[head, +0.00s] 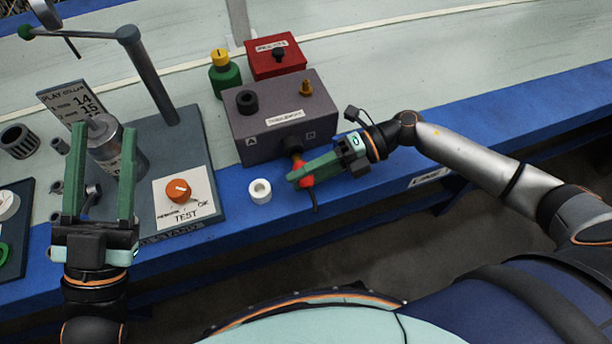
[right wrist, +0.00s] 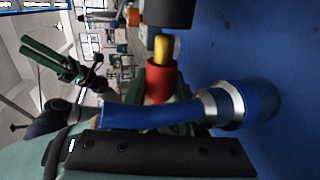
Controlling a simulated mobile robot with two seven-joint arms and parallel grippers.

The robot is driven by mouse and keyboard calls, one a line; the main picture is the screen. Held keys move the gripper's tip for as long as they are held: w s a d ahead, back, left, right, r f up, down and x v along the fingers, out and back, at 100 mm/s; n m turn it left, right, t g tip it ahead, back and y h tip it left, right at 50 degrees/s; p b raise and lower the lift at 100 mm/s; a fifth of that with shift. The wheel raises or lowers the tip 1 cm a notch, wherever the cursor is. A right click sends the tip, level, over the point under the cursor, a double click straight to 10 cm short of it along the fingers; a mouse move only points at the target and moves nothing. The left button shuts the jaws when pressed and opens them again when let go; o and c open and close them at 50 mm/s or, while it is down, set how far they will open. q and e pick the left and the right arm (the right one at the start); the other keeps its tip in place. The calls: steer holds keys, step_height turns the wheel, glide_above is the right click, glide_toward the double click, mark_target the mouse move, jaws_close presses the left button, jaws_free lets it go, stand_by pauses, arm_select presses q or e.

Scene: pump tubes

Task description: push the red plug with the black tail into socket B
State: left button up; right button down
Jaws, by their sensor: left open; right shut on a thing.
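In the right wrist view the red plug (right wrist: 157,80) has a yellow tip (right wrist: 164,47) pointing at a black socket mouth (right wrist: 170,13). The tip is at or very near the mouth; I cannot tell how far in. In the head view this socket (head: 292,143) is on the front of the dark grey box (head: 262,138), near the letter B (head: 311,135). My left gripper (head: 103,130) is open and empty at the left.
A white ring (head: 260,191) lies just left of my right gripper. The box top carries a black fitting (head: 247,101) and a brass one (head: 306,88). Behind stand a red box (head: 275,60) and a green bottle (head: 225,78). A test stand (head: 190,145) is at left.

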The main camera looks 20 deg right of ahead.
mark_target(299, 160)
arm_select(q)
steer(key=shift+f+b, duration=0.75)
steer(key=shift+f, duration=0.1)
arm_select(e)
steer(key=shift+w+f, duration=0.1)
steer(key=shift+w, duration=1.4)
steer(key=shift+w, duration=0.25)
steer(key=shift+c, duration=2.2)
jaws_free()
steer(key=shift+a, duration=0.1)
steer(key=shift+d, duration=0.35)
steer(key=v, duration=0.4)
steer(key=shift+d+r, duration=0.25)
steer(key=shift+d, duration=0.05)
arm_select(q)
steer(key=r, duration=0.1)
steer(key=s+r+m+h+p, duration=0.1)
steer(key=r, duration=0.1)
steer(key=shift+s+d+h, duration=0.15)
steer(key=shift+s+h, duration=0.05)
steer(key=shift+h, duration=0.1)
arm_select(e)
steer(key=v, duration=0.7)
steer(key=shift+d+r, duration=0.1)
steer(key=shift+d, duration=0.1)
